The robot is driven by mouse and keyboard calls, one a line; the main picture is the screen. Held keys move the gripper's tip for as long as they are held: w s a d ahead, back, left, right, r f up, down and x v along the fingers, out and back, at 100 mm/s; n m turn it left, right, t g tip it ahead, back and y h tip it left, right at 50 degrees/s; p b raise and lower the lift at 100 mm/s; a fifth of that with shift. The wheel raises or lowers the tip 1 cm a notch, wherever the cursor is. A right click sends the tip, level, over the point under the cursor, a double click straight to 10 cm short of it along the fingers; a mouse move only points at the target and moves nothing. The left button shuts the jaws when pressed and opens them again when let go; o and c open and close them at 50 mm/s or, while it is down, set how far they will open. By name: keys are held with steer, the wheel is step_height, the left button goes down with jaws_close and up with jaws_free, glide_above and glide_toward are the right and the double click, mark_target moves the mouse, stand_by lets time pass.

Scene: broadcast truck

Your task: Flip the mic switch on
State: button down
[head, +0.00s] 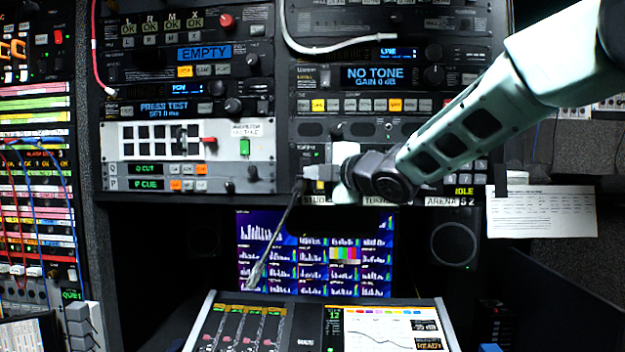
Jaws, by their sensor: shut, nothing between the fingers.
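My arm reaches in from the upper right, and my gripper (322,184) is at the intercom panel (309,156) low in the right rack, beside the base of a gooseneck microphone. The gripper is shut, with nothing seen held in it. The gooseneck microphone (276,235) slants down and left from the panel, its grey tip in front of the monitor. I cannot make out the mic switch; my gripper and wrist cover much of this panel. Whether the fingers touch the panel cannot be told.
A monitor (262,222) with bar graphs stands below the rack, behind a mixing desk (208,308) with faders. A left rack carries a green switch (244,147) and a red lever (210,141). A white cable (335,48) loops above. A paper sheet (543,212) hangs at right.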

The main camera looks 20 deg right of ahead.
steer(key=b+v, duration=0.3)
steer(key=v, duration=0.5)
steer(key=shift+f, duration=0.65)
steer(key=shift+s, duration=0.1)
steer(key=s+a+f+m+g+h+b, duration=0.1)
steer(key=s+a+f+m+g+h, duration=0.25)
steer(key=f, duration=0.75)
steer(key=s+a+f+m+g+b, duration=0.25)
steer(key=s+a+f+m, duration=0.3)
steer(key=f, duration=0.55)
steer(key=s+f+m+g+h, duration=0.1)
steer(key=s+f+g, duration=0.2)
steer(key=s+f, duration=0.2)
steer(key=s+a+f+m+g, duration=0.1)
steer(key=s+f, duration=0.4)
steer(key=s, duration=0.6)
steer(key=s+f+m+g+h+b, duration=0.1)
steer(key=s+f+m+g, duration=0.2)
steer(key=s+f+g, duration=0.2)
steer(key=s+g, duration=0.1)
steer(key=s, duration=0.2)
steer(key=shift+a+h, duration=0.35)
steer(key=shift+a, duration=0.05)
